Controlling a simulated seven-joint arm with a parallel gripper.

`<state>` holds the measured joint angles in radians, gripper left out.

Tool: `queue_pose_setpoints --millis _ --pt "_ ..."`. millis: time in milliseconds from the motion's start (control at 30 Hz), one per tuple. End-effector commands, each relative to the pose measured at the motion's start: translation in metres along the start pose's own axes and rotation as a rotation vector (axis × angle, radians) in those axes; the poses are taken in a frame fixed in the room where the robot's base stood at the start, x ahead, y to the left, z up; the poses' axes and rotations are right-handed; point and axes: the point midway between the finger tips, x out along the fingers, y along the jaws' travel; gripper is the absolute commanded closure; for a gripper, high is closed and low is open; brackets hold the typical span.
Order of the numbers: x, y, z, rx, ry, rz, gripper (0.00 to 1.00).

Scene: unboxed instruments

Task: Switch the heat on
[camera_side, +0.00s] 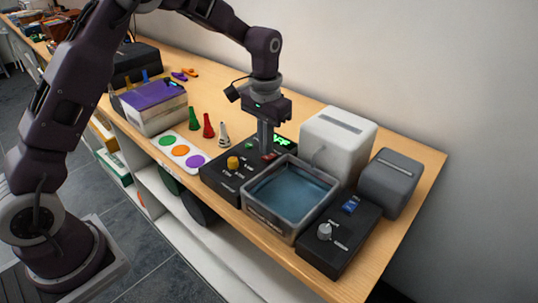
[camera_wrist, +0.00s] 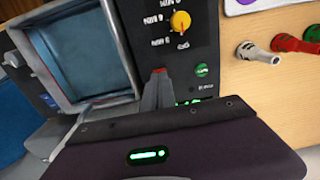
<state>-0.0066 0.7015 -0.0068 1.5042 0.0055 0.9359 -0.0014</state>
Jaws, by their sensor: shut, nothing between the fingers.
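A black control panel (camera_side: 215,178) on the bench carries a yellow knob (camera_side: 233,163), a green button (camera_side: 248,146) and a red switch (camera_side: 268,156). A lit green display (camera_side: 284,141) is at its back. My gripper (camera_side: 266,151) points down over the panel, shut and empty, with its tips at the red switch. I cannot tell whether they touch it. In the wrist view the red switch (camera_wrist: 160,70) shows just past the fingertips (camera_wrist: 159,78), and is mostly hidden. The yellow knob (camera_wrist: 180,21) and green button (camera_wrist: 201,70) are beside it. Most panel lettering is too small to read.
An open bath of bluish liquid (camera_side: 258,210) stands right of the panel. A second black panel (camera_side: 342,250) has a grey knob (camera_side: 324,232) and blue switch (camera_side: 351,204). A white box (camera_side: 345,133) and grey box (camera_side: 397,172) stand behind. Small coloured cones (camera_side: 208,127) stand left.

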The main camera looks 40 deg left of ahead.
Motion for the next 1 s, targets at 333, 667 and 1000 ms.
queue_pose_setpoints --millis 333,667,1000 --pt "0.000 0.000 0.000 0.000 0.000 0.000 1.00" --pt "0.005 0.000 0.000 0.000 -0.001 0.000 1.00" --pt "0.010 0.000 0.000 0.000 0.000 0.000 1.00"
